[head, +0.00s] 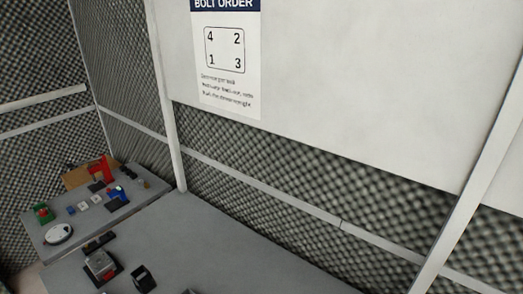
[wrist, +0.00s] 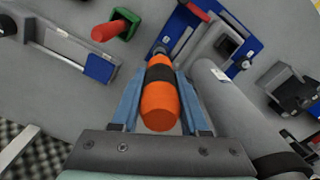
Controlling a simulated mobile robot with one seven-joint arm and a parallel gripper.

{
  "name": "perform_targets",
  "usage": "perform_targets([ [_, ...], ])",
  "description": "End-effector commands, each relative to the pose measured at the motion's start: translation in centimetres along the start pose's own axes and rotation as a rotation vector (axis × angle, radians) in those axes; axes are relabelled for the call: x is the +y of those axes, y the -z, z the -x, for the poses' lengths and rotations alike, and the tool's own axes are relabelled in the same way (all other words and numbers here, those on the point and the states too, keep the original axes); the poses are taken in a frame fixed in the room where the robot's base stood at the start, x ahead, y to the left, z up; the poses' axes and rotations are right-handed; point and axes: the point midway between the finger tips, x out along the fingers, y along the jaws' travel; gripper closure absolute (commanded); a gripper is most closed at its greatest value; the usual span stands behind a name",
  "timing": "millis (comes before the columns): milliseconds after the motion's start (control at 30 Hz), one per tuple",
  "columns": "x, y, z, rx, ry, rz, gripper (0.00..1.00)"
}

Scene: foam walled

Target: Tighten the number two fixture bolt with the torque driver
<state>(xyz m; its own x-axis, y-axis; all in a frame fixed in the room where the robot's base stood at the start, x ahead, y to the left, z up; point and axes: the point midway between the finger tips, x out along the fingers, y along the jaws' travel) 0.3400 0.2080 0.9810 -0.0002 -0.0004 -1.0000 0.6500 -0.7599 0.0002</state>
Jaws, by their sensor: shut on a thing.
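In the wrist view my gripper (wrist: 160,80) is shut on an orange driver with a black band (wrist: 158,100), its fingers on either side of it. The driver's far tip is hard to make out. In the head view my gripper is not visible. A wall poster (head: 226,55) headed BOLT ORDER shows 4 top left, 2 top right, 1 bottom left and 3 bottom right. A grey block on a dark base (head: 101,265), possibly the fixture, sits on the near table. Its bolts are too small to tell.
The wrist view shows a red handle in a green holder (wrist: 115,27), a blue and grey device (wrist: 228,42) and a black clamp-like part (wrist: 290,88). In the head view a dark block (head: 143,279) stands beside the grey block. The near table (head: 220,250) is clear at right.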

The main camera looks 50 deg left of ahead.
Motion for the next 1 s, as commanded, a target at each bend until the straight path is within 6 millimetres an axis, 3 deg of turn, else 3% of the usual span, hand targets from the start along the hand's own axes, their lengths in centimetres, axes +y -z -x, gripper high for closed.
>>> perform_targets([
  [533, 0.0, 0.1, 3.7, 0.002, 0.0, 0.0, 1.0],
  [1000, 0.0, 0.1, 3.8, 0.002, 0.0, 0.0, 1.0],
])
